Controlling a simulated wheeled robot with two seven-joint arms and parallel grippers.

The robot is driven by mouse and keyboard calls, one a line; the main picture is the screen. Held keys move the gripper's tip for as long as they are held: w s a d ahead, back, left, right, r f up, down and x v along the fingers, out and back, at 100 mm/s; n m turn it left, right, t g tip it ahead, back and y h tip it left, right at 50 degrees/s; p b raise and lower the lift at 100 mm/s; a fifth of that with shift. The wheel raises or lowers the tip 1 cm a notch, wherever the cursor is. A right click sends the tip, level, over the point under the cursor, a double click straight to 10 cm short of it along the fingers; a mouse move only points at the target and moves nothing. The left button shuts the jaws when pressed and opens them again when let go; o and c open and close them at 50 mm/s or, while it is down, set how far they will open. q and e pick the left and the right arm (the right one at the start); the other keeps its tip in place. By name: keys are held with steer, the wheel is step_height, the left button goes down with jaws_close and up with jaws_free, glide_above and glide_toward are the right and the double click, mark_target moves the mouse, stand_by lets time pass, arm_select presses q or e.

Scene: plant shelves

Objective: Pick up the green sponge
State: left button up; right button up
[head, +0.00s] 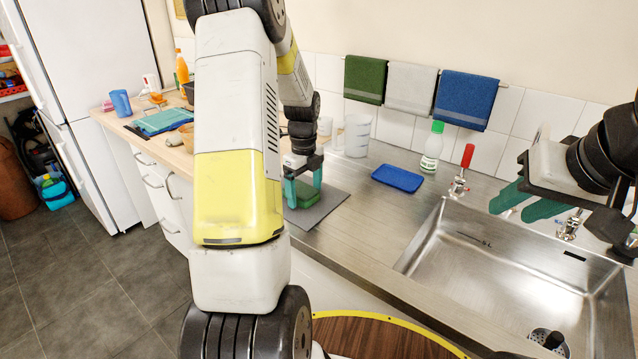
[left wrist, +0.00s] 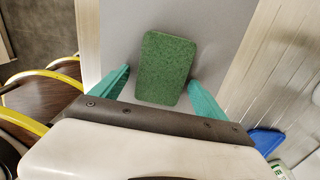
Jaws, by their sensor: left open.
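The green sponge (head: 307,193) lies flat on a grey mat (head: 327,212) on the counter. In the left wrist view the sponge (left wrist: 166,68) is a dark green rounded block. My left gripper (head: 304,190) is over the mat, pointing down. In the left wrist view its two teal fingers (left wrist: 158,88) are open, one on each side of the sponge's near end, with gaps visible between fingers and sponge. My right gripper (head: 527,206) is at the right, above the sink area, with teal fingers; its jaw gap is not clear.
Towels (head: 410,88) hang on the wall.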

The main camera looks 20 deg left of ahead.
mark_target(307, 193)
arm_select(q)
steer(key=c, duration=1.4)
steer(key=shift+r, duration=0.55)
steer(key=r, duration=0.1)
steer(key=d+r, duration=0.1)
steer(key=shift+s+r, duration=0.3)
steer(key=shift+s, duration=0.05)
steer(key=s+d, duration=0.6)
steer(key=d, duration=0.1)
steer(key=s+d+r, duration=0.1)
steer(key=s+d, duration=0.3)
steer(key=shift+d+r, duration=0.1)
